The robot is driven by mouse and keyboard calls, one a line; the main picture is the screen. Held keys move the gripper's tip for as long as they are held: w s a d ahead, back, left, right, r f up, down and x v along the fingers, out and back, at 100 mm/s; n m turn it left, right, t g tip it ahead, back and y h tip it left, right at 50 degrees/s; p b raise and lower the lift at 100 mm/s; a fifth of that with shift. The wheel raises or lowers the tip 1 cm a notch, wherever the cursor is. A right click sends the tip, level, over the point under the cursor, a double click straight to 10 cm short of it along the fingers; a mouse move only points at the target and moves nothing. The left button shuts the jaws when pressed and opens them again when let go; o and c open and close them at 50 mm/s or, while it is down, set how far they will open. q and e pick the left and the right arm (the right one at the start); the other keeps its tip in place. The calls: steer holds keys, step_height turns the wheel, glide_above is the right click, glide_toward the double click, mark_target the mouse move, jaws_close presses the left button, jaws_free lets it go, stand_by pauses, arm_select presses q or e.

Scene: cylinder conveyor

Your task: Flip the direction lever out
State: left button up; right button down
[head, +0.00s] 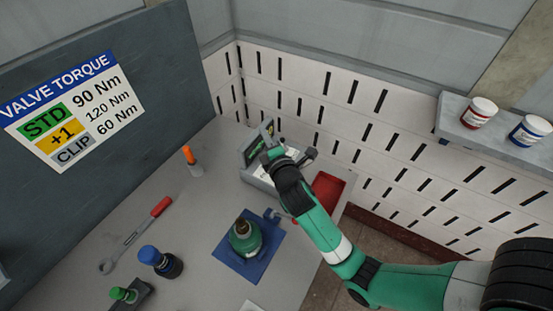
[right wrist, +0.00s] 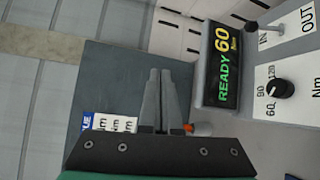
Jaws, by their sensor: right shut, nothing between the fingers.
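The grey control box (head: 257,178) stands at the back of the bench, partly hidden by my right arm. In the right wrist view its display (right wrist: 222,65) reads "READY 60 Nm". The direction lever (right wrist: 268,33) is a small metal stick beside the "IN" label, with "OUT" printed farther right; its exact setting is hard to tell. A black dial (right wrist: 280,88) with torque marks sits below it. My right gripper (right wrist: 160,72) is shut and empty, left of the box and apart from the lever. In the head view it (head: 271,138) is at the box. My left gripper is out of view.
A green valve (head: 245,238) stands on a blue mat (head: 226,257). A red tray (head: 328,187) lies right of the box. A torque sign (head: 75,110) hangs on the dark board.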

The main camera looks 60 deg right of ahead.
steer(key=s+d+f+b, duration=0.1)
steer(key=f, duration=0.3)
steer(key=s+d+f+g+b, duration=0.1)
steer(key=s+f+b, duration=0.1)
steer(key=f, duration=0.3)
steer(key=s+d+f+g+b, duration=0.1)
steer(key=f, duration=0.3)
steer(key=shift+s+f, duration=0.2)
steer(key=shift+s, duration=0.2)
steer(key=shift+s+d+f+b, duration=0.1)
steer(key=shift+s+d+b, duration=0.05)
steer(key=shift+b, duration=0.15)
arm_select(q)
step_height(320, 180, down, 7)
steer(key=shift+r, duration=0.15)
arm_select(e)
steer(key=b+x, duration=0.3)
steer(key=x, duration=0.6)
steer(key=shift+d, duration=0.3)
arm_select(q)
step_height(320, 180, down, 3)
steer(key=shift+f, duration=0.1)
arm_select(e)
steer(key=shift+w+d, duration=0.2)
steer(key=shift+w, duration=0.15)
